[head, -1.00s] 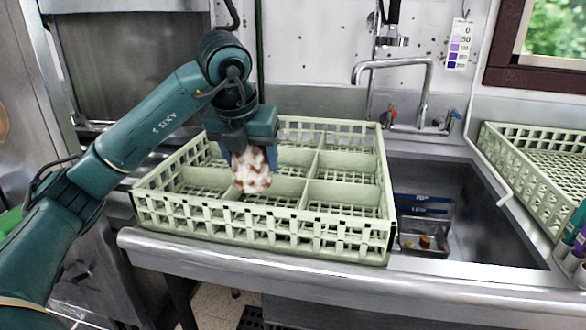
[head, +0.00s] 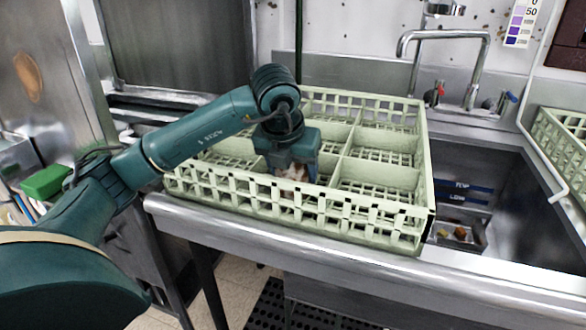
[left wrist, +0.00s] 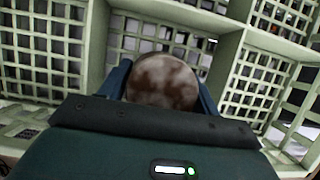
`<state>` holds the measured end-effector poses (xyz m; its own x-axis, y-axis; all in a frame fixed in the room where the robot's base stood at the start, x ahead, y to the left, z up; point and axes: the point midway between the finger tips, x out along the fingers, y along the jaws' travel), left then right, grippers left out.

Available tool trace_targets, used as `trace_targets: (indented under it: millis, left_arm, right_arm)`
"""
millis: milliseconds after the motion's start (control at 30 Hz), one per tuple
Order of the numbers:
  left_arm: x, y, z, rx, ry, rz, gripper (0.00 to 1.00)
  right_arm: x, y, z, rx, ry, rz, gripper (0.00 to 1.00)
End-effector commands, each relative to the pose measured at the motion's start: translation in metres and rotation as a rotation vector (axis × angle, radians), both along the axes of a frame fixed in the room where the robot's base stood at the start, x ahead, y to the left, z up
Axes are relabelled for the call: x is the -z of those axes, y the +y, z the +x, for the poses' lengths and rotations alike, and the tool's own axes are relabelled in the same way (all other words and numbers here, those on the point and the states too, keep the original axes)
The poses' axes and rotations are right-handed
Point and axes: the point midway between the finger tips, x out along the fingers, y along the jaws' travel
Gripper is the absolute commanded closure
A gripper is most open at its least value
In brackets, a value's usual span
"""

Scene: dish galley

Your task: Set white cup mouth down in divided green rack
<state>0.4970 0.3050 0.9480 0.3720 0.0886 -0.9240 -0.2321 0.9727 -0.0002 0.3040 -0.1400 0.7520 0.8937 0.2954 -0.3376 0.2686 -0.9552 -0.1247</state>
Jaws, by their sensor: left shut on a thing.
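The white cup (head: 293,172), blotched with brown stains, is held in my left gripper (head: 290,178). The gripper is shut on it and points down into a front, middle compartment of the divided green rack (head: 420,205). The rack's front wall partly hides the cup. In the left wrist view the cup (left wrist: 162,82) shows a round, closed, stained end toward the camera, between the two blue fingers; its far end is hidden. I cannot tell whether it touches the rack floor. My right gripper is not in view.
The rack stands on a steel counter (head: 200,222). A sink basin with a tap (head: 478,70) lies to its right, and a second green rack (head: 565,135) is beyond. Rack walls and dividers stand close around the gripper. Other visible compartments are empty.

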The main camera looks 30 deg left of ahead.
Motion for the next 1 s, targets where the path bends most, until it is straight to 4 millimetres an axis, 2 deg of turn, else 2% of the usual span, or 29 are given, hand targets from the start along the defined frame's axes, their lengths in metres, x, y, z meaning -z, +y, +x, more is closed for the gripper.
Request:
trace_targets:
  millis: [300,333,567,833,1000]
  left_arm:
    - [0.004,0.0,0.0,0.0,-0.001,0.0,0.6]
    - [0.002,0.0,0.0,0.0,-0.001,0.0,0.35]
    - [0.002,0.0,0.0,0.0,-0.001,0.0,0.16]
    - [0.0,0.0,0.0,0.0,-0.001,0.0,0.16]
    - [-0.017,-0.002,-0.005,0.001,-0.004,-0.001,0.16]
  right_arm:
    - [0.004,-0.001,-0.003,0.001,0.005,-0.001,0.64]
    - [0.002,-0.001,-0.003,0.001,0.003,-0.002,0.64]
    - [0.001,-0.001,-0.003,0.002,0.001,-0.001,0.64]
    - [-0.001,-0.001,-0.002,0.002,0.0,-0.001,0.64]
    - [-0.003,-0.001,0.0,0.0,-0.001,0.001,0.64]
